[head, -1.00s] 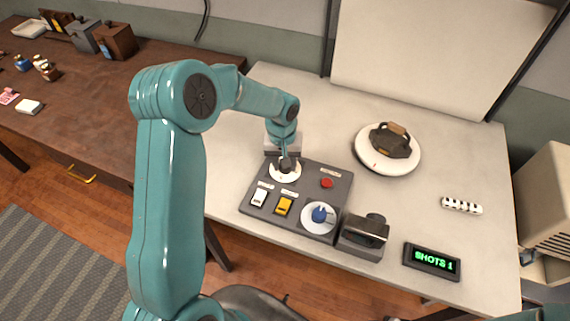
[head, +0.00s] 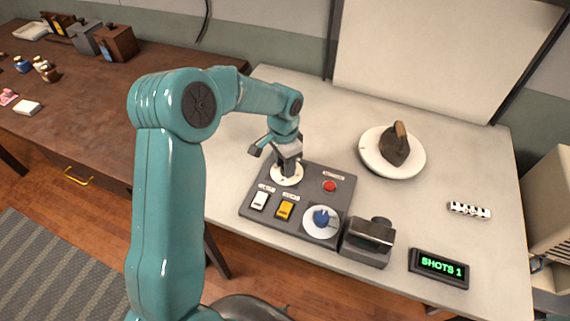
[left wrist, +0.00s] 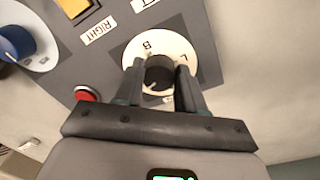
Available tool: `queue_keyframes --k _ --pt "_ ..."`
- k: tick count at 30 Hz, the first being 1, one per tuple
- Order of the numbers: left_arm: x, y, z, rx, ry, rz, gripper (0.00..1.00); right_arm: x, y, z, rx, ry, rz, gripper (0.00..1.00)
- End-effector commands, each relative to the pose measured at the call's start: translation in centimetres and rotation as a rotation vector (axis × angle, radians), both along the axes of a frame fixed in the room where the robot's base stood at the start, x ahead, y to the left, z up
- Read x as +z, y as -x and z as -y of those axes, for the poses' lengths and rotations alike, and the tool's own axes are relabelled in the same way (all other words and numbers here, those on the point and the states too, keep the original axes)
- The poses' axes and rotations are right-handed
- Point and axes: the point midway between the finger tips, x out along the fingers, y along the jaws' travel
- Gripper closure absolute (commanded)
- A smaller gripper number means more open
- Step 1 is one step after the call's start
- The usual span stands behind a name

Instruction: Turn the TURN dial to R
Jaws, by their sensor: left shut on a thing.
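The TURN dial is a white disc (head: 284,181) with a dark knob on the grey control panel (head: 256,214). In the left wrist view the disc (left wrist: 187,50) shows the letters B and L; its other markings are partly hidden by my fingers. My left gripper (head: 287,167) is over the dial from above. In the left wrist view its fingers (left wrist: 160,73) are closed on both sides of the dark knob (left wrist: 159,74). A small light mark shows on the knob's lower left. A dark iron (head: 395,147) with a brown handle sits on a white round turntable (head: 411,172).
The panel also has a white switch (head: 259,200), a yellow switch (head: 285,209), a red button (head: 329,186) and a blue-knobbed dial (head: 321,218). A dark device (head: 367,243) and a display reading SHOTS 1 (head: 439,266) stand to the right.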

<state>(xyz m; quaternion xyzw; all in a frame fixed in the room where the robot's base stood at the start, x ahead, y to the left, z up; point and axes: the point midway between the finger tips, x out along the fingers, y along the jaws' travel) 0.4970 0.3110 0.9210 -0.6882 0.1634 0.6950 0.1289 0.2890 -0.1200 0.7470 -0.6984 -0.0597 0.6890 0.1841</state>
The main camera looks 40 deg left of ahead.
Motion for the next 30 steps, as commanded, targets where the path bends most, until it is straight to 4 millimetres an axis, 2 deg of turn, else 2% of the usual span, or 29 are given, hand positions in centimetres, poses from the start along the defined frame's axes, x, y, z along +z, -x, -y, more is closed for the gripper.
queue_keyframes --k 12,30 --pt "-0.05 -0.26 0.11 -0.261 0.001 0.006 0.92 -0.31 -0.01 0.00 0.000 0.000 0.000 0.57" --pt "-0.08 -0.25 0.17 -0.332 0.002 0.005 0.92 -0.34 0.00 0.00 0.000 0.000 0.000 0.57"
